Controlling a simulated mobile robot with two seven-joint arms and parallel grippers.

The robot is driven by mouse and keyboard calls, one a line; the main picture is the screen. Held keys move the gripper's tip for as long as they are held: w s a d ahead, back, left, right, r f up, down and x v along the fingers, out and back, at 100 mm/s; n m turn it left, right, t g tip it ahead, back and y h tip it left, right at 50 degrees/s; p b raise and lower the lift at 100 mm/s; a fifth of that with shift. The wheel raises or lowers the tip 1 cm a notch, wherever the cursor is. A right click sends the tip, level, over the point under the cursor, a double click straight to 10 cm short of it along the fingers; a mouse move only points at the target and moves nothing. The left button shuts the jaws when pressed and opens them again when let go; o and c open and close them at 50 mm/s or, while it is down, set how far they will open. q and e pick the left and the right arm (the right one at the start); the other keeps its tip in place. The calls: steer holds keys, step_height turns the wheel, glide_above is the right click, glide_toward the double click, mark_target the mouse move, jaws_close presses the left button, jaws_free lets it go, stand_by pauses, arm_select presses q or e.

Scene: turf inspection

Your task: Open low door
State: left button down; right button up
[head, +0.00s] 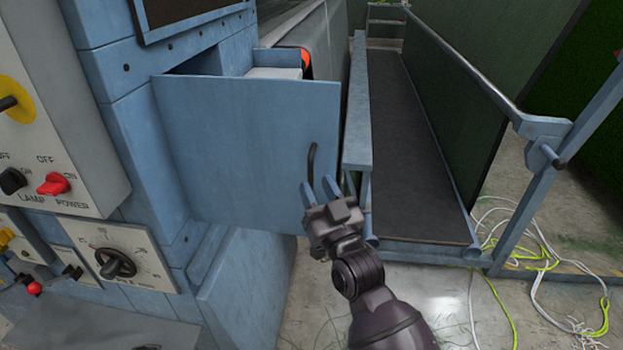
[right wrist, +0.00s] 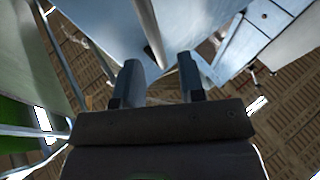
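The low door (head: 240,150) is a flat blue panel on the side of the blue machine. It stands ajar, with a dark gap showing behind its top edge. Its dark curved handle (head: 311,163) is near the right edge. My right gripper (head: 321,189) is just below the handle in the head view, its two fingers apart. My left gripper is not in view.
A control panel with a red power switch (head: 53,184) and a dial (head: 115,264) is at left. A dark walkway (head: 415,150) with a blue rail (head: 356,120) runs close at the door's right. Loose cables (head: 540,265) lie on the floor at lower right.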

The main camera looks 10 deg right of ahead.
steer(key=b+v, duration=0.1)
steer(key=v, duration=0.6)
stand_by(0.4)
steer(key=s+d+f+m+g+h, duration=0.1)
steer(key=d+f+g+h, duration=0.15)
steer(key=f, duration=0.45)
steer(key=s+d+f+g+h, duration=0.1)
steer(key=d+f+g, duration=0.25)
steer(key=f, duration=0.45)
steer(key=s+d+f+g+h, duration=0.1)
steer(key=s+d+f+g, duration=0.1)
steer(key=s+d+f, duration=0.3)
steer(key=s+d+f+m+g+h, duration=0.1)
steer(key=s+d+f+g, duration=0.1)
steer(key=s+d+f, duration=0.3)
steer(key=s+f, duration=0.4)
steer(key=s, duration=0.1)
steer(key=shift+d, duration=0.15)
